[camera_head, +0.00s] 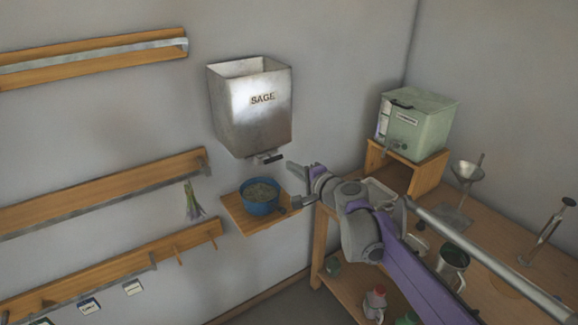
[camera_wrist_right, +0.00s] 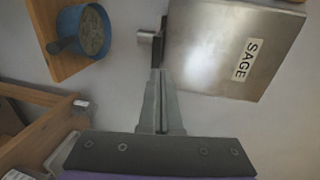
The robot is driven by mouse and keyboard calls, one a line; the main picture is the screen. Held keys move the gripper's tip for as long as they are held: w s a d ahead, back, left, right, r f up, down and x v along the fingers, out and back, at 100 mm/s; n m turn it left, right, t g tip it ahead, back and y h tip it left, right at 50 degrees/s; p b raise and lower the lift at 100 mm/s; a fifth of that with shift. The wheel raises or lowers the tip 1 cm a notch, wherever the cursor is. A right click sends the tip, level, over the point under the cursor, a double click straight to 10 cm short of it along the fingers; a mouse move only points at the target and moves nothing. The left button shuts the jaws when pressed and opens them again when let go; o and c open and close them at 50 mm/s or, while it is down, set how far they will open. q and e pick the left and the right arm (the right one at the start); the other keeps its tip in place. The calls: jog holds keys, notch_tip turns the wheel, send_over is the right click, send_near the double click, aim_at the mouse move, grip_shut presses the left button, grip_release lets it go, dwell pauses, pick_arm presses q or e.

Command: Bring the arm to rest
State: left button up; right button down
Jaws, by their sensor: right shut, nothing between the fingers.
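My right arm reaches in from the lower right in the head view. Its right gripper (camera_head: 292,168) is near the outlet of the metal SAGE hopper (camera_head: 250,105) on the wall. In the right wrist view the fingers of this gripper (camera_wrist_right: 158,75) are together and empty. Their tips point at the small dark outlet lever (camera_wrist_right: 158,50) under the hopper (camera_wrist_right: 225,45); whether they touch it I cannot tell. The lever also shows in the head view (camera_head: 270,158). My left gripper is not in view.
A blue pot (camera_head: 260,208) of greenish herb sits on a small wooden shelf (camera_head: 235,215) below the hopper. A wooden bench (camera_head: 490,240) with a green box (camera_head: 418,125), a funnel (camera_head: 466,170) and a metal mug (camera_head: 453,262) lies under and beside my arm. Wall racks (camera_head: 100,190) line the left.

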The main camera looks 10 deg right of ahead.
jog(key=f+v, duration=0.1)
jog(key=v, duration=0.6)
jog(key=s+a+f+n+g, duration=0.3)
jog(key=s+f+n, duration=0.25)
jog(key=s, duration=0.35)
jog(key=s+a+f+n+g, duration=0.3)
jog(key=s+a+f+n, duration=0.1)
jog(key=s+f, duration=0.35)
jog(key=s+d+f+n+g+h, duration=0.1)
jog(key=s+d+f+n+h, duration=0.1)
jog(key=s, duration=0.4)
jog(key=s+d+f+n+g+h, duration=0.2)
jog(key=s+d+f+h, duration=0.1)
jog(key=s+f, duration=0.3)
jog(key=shift+s+d+f, duration=0.3)
jog(key=shift+s+d, duration=0.05)
jog(key=shift+s, duration=0.05)
